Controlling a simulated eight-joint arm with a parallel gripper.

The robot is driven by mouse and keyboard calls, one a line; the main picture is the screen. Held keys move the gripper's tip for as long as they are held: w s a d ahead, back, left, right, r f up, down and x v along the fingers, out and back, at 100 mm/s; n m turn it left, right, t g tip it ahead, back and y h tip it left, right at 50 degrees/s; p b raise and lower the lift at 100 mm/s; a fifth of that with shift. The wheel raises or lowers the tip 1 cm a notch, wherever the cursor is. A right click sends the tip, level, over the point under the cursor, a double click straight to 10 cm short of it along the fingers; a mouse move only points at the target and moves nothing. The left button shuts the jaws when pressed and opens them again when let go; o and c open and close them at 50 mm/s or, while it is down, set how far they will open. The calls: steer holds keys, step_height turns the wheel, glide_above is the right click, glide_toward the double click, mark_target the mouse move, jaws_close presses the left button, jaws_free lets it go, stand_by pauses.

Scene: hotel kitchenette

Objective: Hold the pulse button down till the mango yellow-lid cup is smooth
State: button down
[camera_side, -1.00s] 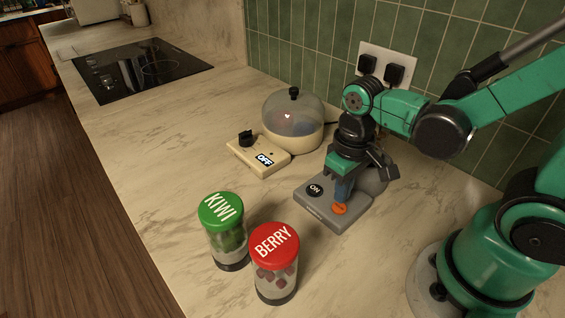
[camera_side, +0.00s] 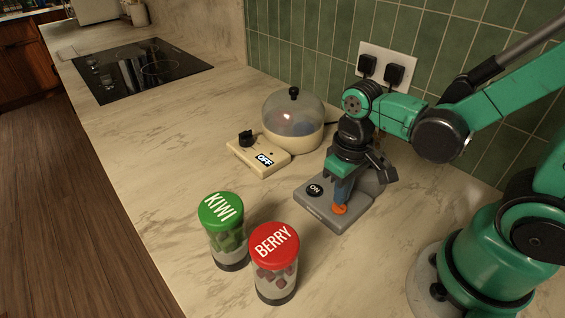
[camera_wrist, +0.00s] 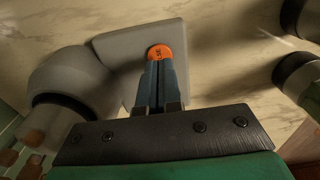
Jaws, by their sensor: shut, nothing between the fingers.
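My gripper (camera_side: 341,202) is shut and empty, with its blue fingers pointing down at the orange button (camera_side: 338,211) on the grey blender base (camera_side: 317,213). In the wrist view the shut fingertips (camera_wrist: 160,64) overlap the near edge of the orange button (camera_wrist: 160,52). They look to be at its top; how far it is pressed I cannot tell. A dark ON button (camera_side: 315,190) sits beside it. A rounded grey body (camera_wrist: 68,75) stands at the base's side, mostly behind my gripper in the side view.
A green-lid KIWI cup (camera_side: 222,207) and a red-lid BERRY cup (camera_side: 274,242) stand in front of the base. A cream cooker with a clear dome (camera_side: 292,112) and a box reading OFF (camera_side: 258,155) stand behind. Sockets (camera_side: 387,65) are on the tiled wall.

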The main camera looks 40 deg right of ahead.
mark_target(339, 207)
steer(key=shift+f, duration=0.9)
stand_by(0.3)
stand_by(1.8)
steer(key=shift+r, duration=2.5)
steer(key=w+d+r+t, duration=0.1)
steer(key=w+r+t, duration=0.3)
steer(key=r+t, duration=0.2)
steer(key=shift+d+t, duration=0.15)
steer(key=shift+t, duration=0.45)
